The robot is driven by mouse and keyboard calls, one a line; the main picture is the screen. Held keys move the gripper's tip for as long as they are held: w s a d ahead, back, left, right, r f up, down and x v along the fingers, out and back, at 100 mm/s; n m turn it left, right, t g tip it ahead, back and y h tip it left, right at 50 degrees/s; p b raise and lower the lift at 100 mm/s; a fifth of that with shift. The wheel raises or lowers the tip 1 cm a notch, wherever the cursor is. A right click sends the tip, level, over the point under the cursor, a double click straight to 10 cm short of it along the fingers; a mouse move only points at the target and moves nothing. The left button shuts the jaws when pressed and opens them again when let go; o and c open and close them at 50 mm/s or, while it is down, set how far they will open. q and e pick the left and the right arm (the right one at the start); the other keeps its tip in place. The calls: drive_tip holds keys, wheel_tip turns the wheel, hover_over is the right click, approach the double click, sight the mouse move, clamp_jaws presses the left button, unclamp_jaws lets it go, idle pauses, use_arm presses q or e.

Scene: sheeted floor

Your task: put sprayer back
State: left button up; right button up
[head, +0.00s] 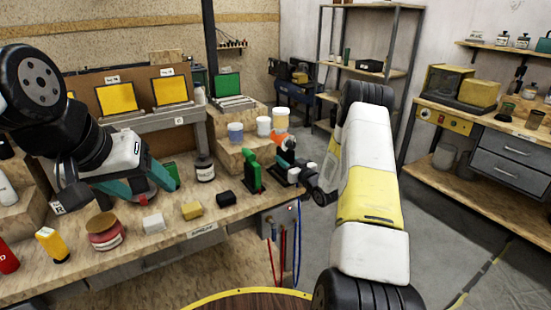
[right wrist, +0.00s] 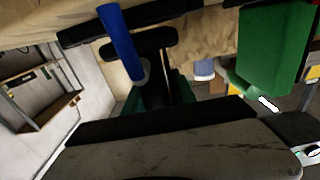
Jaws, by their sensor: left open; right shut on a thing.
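My right gripper (head: 287,172) is at the right end of the workbench, beside the upright green piece (head: 251,170). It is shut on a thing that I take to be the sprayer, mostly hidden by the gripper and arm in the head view. In the right wrist view a blue cylindrical part (right wrist: 121,42) and dark bars show in front of the gripper; their exact outline is unclear. My left gripper (head: 148,186) is open and empty, with teal fingers above the left half of the bench.
Red and blue hoses (head: 297,245) hang at the bench's right end. Floor is clear further right.

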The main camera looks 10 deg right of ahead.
drive_tip(key=shift+f, duration=0.5)
drive_tip(key=shift+f, duration=0.1)
drive_tip(key=o, duration=0.8)
drive_tip(key=shift+f, duration=0.15)
